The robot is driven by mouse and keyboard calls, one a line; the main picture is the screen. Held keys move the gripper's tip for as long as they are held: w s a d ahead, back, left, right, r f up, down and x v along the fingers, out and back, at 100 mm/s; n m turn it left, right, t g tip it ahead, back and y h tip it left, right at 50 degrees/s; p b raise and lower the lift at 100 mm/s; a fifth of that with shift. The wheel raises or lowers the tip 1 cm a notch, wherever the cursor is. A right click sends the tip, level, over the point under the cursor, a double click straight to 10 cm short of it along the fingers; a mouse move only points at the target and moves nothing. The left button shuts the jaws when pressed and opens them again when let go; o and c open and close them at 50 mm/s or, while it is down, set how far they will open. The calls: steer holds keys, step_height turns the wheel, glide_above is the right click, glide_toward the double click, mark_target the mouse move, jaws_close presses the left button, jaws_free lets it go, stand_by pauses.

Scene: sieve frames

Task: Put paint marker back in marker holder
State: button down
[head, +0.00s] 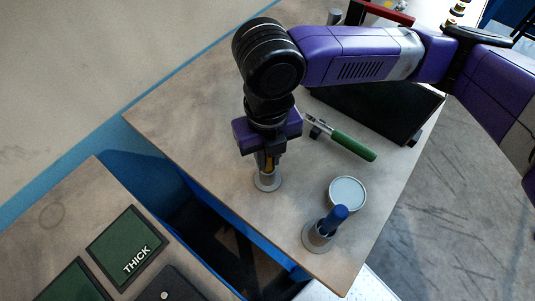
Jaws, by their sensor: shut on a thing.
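My gripper (268,163) points straight down over the table and is shut on a narrow thing, probably the paint marker. Only a small orange-yellow part of it shows between the fingers. Directly below is a small grey round holder (267,184) with a wide base, standing on the wooden table. The fingertips overlap the holder's top in this view, so I cannot tell whether the held thing is inside it or just above. A blue marker (335,219) stands tilted in another grey holder (317,238) near the table's front corner.
A round pale-topped tin (347,193) stands behind the blue marker. A green-handled tool (352,146) lies on small rests, with a black box (375,112) behind it. A second table at lower left carries a green "THICK" panel (127,248). The wood left of my gripper is clear.

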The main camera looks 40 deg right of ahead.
steer(key=shift+f, duration=0.2)
steer(key=c, duration=1.3)
jaws_free()
steer(key=shift+r, duration=0.1)
step_height(320, 180, up, 12)
steer(key=shift+r, duration=0.15)
